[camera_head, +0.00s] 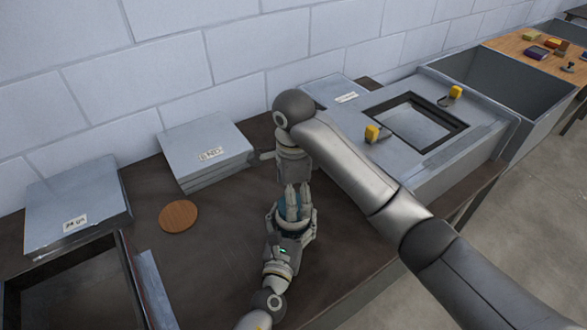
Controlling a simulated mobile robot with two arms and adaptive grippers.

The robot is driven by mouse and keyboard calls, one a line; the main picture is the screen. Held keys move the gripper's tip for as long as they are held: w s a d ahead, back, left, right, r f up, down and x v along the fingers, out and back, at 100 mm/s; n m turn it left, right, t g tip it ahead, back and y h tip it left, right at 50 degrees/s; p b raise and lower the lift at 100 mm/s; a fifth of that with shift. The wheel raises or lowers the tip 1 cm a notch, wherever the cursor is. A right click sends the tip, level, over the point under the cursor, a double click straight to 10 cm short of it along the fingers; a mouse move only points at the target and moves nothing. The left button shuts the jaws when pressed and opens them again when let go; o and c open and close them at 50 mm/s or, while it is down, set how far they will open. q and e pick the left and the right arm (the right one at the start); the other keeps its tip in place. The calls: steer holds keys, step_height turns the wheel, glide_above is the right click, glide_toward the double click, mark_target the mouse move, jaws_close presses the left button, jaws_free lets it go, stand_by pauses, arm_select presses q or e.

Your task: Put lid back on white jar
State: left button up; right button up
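A round, flat wooden disc (178,216), which looks like a lid, lies on the dark tabletop left of my grippers. No white jar can be made out clearly. My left gripper (291,220) reaches up from the bottom centre, around a small bluish item that is mostly hidden. My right gripper (298,203) points down from above at the same spot, its pale fingers overlapping the left one. The two grippers are crowded together, so what each one holds cannot be told. Neither gripper is at the wooden disc.
Labelled grey metal sheets (206,150) are stacked behind, with another labelled stack (78,205) at left. A dark open frame (70,285) is at lower left. A grey unit with yellow-handled clamps (372,133) stands at right. The tabletop around the disc is clear.

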arm_select(q)
steer(key=shift+f, duration=0.1)
arm_select(e)
step_height(320, 180, up, 10)
steer(key=shift+f, duration=0.15)
arm_select(q)
steer(key=o, duration=2.1)
steer(key=shift+c, duration=0.2)
steer(key=v, duration=1.2)
